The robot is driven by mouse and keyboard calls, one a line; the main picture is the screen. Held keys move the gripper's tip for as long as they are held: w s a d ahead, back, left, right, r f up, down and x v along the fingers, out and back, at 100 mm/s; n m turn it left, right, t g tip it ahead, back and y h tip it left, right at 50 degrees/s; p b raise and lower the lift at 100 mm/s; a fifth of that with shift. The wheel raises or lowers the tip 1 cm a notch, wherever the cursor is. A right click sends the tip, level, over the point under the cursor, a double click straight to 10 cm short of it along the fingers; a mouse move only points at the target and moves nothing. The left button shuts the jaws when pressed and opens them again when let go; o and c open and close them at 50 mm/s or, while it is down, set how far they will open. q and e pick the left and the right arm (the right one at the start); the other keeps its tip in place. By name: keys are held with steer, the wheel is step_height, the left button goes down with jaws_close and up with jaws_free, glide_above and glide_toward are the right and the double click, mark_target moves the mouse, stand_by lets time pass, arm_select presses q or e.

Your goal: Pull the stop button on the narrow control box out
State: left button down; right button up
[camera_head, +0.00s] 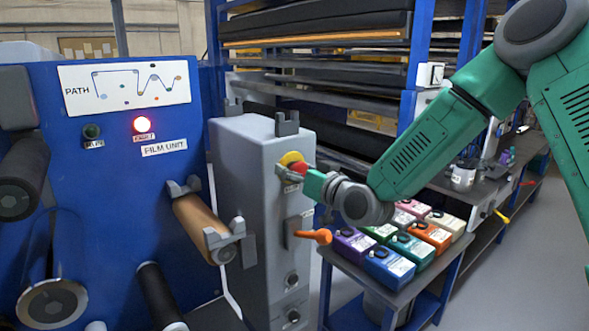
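The narrow control box (240,165) is a tall grey cabinet in the middle of the head view. Its stop button (298,168) is red with a yellow surround (291,158), high on the box's right-hand face. My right gripper (300,178) is at the button, with its green and grey body just to the right of it. The gripper covers part of the button and its fingers are small and partly hidden, so I cannot tell whether they are closed on it. My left gripper is not in view.
The blue film unit panel (120,200) with a lit red lamp (142,125) stands left. A brown roller (203,226) sits in brackets beside the box. An orange handle (314,236) sticks out below my gripper. Several coloured boxes (388,266) fill a low table right.

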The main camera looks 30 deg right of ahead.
steer(key=shift+w+f, duration=0.1)
steer(key=shift+w, duration=0.05)
steer(key=shift+d+f, duration=0.1)
steer(key=shift+d, duration=0.9)
steer(key=c, duration=0.7)
steer(key=shift+d, duration=0.1)
steer(key=c, duration=0.6)
steer(key=shift+a, duration=0.4)
jaws_close()
steer(key=shift+s+a, duration=0.15)
steer(key=shift+s, duration=0.1)
steer(key=shift+s+f, duration=0.1)
steer(key=shift+s, duration=0.4)
steer(key=shift+d, duration=0.25)
steer(key=o, duration=1)
jaws_free()
steer(key=shift+d, duration=0.1)
steer(key=o, duration=0.3)
steer(key=shift+s, duration=0.2)
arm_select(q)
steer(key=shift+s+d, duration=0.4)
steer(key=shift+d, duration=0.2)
